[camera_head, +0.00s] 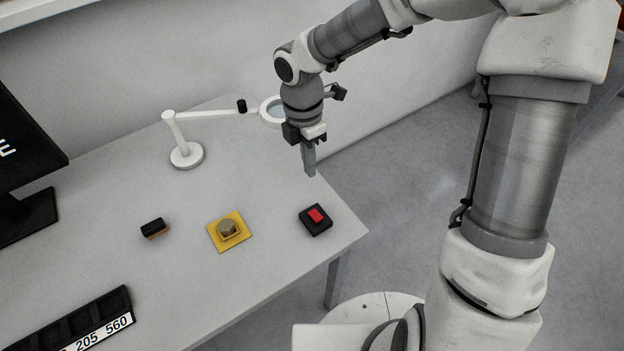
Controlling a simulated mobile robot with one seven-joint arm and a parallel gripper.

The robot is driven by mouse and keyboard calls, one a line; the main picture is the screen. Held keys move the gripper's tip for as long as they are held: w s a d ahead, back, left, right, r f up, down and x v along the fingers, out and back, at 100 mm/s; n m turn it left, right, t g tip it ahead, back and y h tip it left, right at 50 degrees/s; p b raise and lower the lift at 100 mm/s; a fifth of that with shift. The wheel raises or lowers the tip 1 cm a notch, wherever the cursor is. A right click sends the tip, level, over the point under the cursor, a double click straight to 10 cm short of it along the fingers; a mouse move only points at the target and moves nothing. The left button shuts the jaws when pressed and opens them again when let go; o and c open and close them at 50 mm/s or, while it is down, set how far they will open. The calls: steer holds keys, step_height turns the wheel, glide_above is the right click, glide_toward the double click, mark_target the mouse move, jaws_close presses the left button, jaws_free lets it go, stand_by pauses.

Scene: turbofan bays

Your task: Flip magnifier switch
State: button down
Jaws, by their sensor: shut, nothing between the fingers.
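A small black switch box with a red rocker (316,216) sits on the grey table near its right corner. A white magnifier lamp (186,153) stands at the back of the table. Its arm reaches right to a round lens (272,111), partly hidden behind my arm. My gripper (310,172) points down, shut and empty, above the table's right side. In the picture it is above the switch box and apart from it. I cannot tell which way the rocker is tipped.
A yellow square plate with a round grey-brown piece (228,230) lies left of the switch box. A small black block (154,228) lies further left. A black tray with numbers (87,322) and a monitor (25,165) are at the left.

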step_height(320, 180, up, 2)
steer(key=shift+w+a+r, duration=0.1)
steer(key=shift+w, duration=0.05)
stand_by(0.6)
